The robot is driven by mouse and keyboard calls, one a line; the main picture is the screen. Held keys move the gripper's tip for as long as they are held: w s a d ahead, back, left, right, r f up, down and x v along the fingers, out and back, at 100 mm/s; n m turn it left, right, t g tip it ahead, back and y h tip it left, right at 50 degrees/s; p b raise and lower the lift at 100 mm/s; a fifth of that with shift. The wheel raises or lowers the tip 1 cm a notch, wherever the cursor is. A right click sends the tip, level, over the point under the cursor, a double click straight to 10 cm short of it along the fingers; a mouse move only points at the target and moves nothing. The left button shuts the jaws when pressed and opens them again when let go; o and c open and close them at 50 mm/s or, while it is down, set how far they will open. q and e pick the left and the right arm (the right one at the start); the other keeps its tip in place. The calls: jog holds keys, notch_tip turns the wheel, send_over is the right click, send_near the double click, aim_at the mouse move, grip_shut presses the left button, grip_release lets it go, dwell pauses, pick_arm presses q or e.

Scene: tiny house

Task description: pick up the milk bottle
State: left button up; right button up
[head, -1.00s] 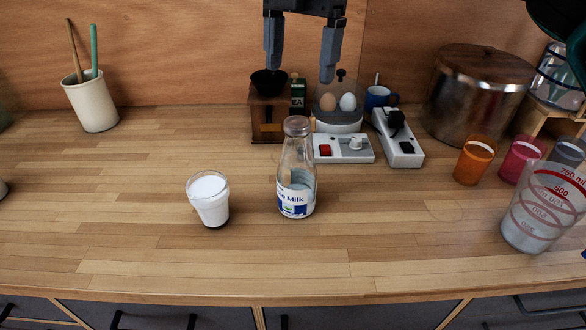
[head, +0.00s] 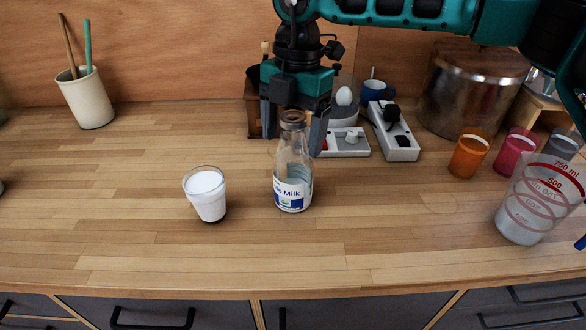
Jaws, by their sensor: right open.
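The milk bottle (head: 292,188) is clear glass with a blue and white label and a dark cap. It stands upright on the wooden counter near the middle of the head view. My right gripper (head: 292,146) is open, pointing down, with one finger on each side of the bottle's cap and neck in the picture. I see no clear contact between the fingers and the glass. My left gripper is not in view.
A glass of milk (head: 208,196) stands left of the bottle. Behind are an egg cooker (head: 343,112) and a power strip (head: 394,135). Orange (head: 468,154) and pink (head: 516,154) cups and a measuring jug (head: 530,212) stand right. The front counter is clear.

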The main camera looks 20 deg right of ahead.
grip_shut()
dwell(0.8)
